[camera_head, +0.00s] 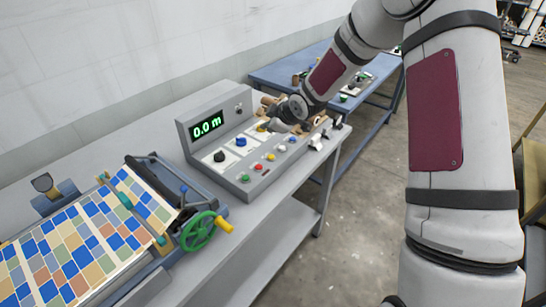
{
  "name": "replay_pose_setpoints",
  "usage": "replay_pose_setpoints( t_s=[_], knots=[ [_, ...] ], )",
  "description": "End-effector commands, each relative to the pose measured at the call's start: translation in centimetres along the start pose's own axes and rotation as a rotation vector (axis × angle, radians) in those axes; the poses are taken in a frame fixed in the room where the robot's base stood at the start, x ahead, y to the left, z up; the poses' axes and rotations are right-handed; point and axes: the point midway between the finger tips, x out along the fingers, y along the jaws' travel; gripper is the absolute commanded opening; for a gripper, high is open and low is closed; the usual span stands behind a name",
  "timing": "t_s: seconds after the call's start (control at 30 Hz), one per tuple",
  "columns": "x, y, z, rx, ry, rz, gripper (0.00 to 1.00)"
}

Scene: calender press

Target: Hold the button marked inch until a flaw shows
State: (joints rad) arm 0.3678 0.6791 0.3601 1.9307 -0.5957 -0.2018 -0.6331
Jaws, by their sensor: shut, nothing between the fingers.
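A grey control console (262,186) stands on the bench, with a green-lit display (208,125) reading "0.0 m". Its sloped face carries a black knob (219,157), a blue button (241,141) and a yellow button (262,127) on white plates; the labels are too small to read. My gripper (271,126) is shut and empty, with its tips right at the yellow button. I cannot tell whether they touch it or press it. Patterned multicoloured cloth (75,245) lies over the press at left; no clear flaw shows on it.
A green handwheel (198,232) with a yellow handle stands out from the press. A blue table (285,70) with parts stands behind. The floor at right is partly hidden by my arm.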

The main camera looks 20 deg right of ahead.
Motion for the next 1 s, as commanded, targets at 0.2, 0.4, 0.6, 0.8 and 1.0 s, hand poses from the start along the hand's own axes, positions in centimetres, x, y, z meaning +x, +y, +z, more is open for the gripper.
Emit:
replay_pose_setpoints(
  t_s=[0.2, 0.4, 0.6, 0.8, 1.0],
  knots=[
    [0.8, -0.6, 0.5, 0.002, -0.001, -0.003, 0.00],
    [2.6, -1.9, 1.8, 0.001, -0.002, -0.004, 0.00],
    [4.5, -3.2, 3.1, 0.001, -0.003, -0.003, 0.00],
    [5.7, -4.1, 4.1, 0.001, -0.001, -0.001, 0.00],
    [6.1, -4.5, 4.4, 0.001, -0.001, -0.001, 0.00]
  ],
)
